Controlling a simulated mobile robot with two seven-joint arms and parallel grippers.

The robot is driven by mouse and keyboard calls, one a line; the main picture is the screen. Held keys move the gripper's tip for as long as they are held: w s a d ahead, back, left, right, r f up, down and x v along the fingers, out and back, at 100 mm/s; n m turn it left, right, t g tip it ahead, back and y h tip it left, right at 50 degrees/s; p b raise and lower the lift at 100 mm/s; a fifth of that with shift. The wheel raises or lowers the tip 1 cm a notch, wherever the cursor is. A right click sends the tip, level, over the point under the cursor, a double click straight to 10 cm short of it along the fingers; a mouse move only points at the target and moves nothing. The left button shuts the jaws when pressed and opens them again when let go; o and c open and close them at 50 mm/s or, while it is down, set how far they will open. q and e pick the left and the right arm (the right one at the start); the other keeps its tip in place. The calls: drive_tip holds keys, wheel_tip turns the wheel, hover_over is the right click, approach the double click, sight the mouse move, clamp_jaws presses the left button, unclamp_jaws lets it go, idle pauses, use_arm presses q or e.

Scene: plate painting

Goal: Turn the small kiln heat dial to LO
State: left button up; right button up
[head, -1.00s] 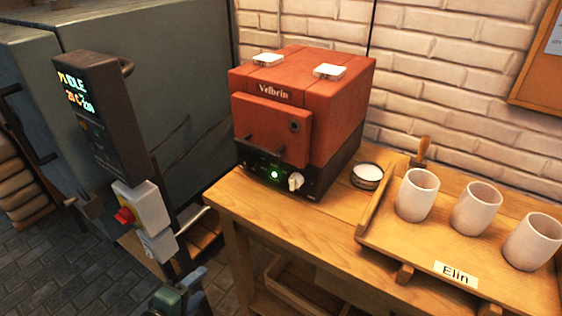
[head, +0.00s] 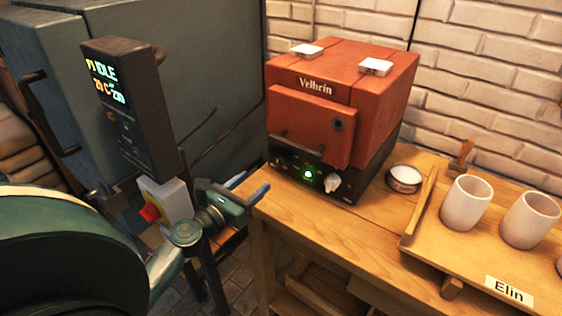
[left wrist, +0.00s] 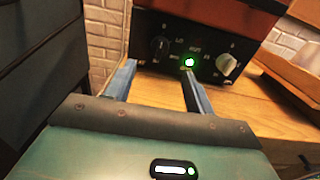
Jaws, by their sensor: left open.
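The small red kiln (head: 340,100), marked Velbrin, stands on the wooden table with its dark control panel (head: 312,178) facing me. In the left wrist view a black dial (left wrist: 159,48) sits on the panel's left side, with a label that looks like LO to its upper right. Its pointer setting is too small to read. A pale dial (left wrist: 227,63) sits on the right side, also visible in the head view (head: 332,182). A green light (left wrist: 189,62) glows between them. My left gripper (head: 252,188) is open and empty, short of the panel at its left. My right gripper is not in view.
A white-filled bowl (head: 404,178) stands right of the kiln. A tray (head: 430,215) with pale cups (head: 466,203) and an Elin label lies further right. The big grey kiln's control post (head: 130,105) stands close to my left arm. The table front is clear.

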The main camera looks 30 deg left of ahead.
sight(277, 163)
use_arm(q)
drive_tip(key=w, duration=0.9)
drive_tip(key=shift+w+d, duration=0.25)
drive_tip(key=shift+d, duration=0.1)
drive_tip(key=shift+w, duration=0.55)
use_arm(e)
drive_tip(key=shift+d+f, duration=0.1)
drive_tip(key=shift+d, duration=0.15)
use_arm(q)
drive_tip(key=shift+c, duration=0.4)
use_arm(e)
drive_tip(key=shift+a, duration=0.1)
use_arm(q)
drive_tip(key=c, duration=0.9)
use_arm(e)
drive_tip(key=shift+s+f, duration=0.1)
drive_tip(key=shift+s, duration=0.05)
